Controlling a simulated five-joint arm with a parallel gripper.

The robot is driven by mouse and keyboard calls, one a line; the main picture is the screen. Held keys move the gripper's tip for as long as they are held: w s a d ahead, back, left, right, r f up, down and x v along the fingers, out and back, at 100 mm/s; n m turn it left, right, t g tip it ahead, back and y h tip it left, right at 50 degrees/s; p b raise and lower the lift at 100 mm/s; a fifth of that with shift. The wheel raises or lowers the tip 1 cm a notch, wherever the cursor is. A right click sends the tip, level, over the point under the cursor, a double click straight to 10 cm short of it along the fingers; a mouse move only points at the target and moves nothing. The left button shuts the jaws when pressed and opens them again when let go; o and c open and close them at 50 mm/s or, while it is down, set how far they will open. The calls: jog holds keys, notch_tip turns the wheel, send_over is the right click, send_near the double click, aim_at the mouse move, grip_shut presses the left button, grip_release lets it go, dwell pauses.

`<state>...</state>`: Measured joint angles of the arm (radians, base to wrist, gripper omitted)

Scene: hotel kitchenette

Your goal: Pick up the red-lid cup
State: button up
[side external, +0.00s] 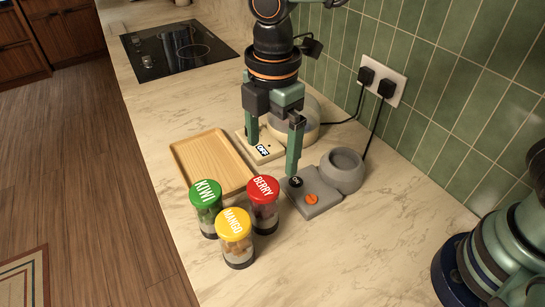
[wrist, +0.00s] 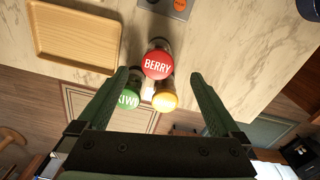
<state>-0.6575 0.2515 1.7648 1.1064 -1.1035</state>
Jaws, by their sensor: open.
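The red-lid cup (side external: 264,204), a clear cup with a red lid marked BERRY, stands upright on the counter behind the yellow-lid cup (side external: 236,240) and right of the green-lid cup (side external: 206,210). My gripper (side external: 271,157) points down, open and empty, above the counter behind the red-lid cup and apart from it. In the wrist view the red lid (wrist: 157,63) shows between my two fingertips (wrist: 160,75), with the yellow lid (wrist: 165,101) just below it. The green lid (wrist: 127,99) is partly hidden by my left finger there.
A wooden tray (side external: 213,160) lies left of my gripper. A grey device with a bowl (side external: 342,170) and knobs stands right of the red-lid cup. A beige device with an OFF label (side external: 262,151) is behind. The tiled wall has plugged cords (side external: 385,88).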

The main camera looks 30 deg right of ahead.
aim_at(267, 186)
jog(key=shift+s+a+f+n, duration=0.15)
jog(key=shift+a+f+n, duration=0.2)
jog(key=shift+a, duration=0.15)
jog(key=shift+a+f, duration=0.1)
jog(key=shift+f, duration=0.2)
notch_tip(267, 186, down, 6)
jog(key=shift+w+a+f, duration=0.1)
jog(key=shift+a+f, duration=0.05)
jog(key=shift+f, duration=1.25)
jog(key=shift+w+a+f, duration=0.1)
jog(key=shift+f, duration=1.25)
grip_shut()
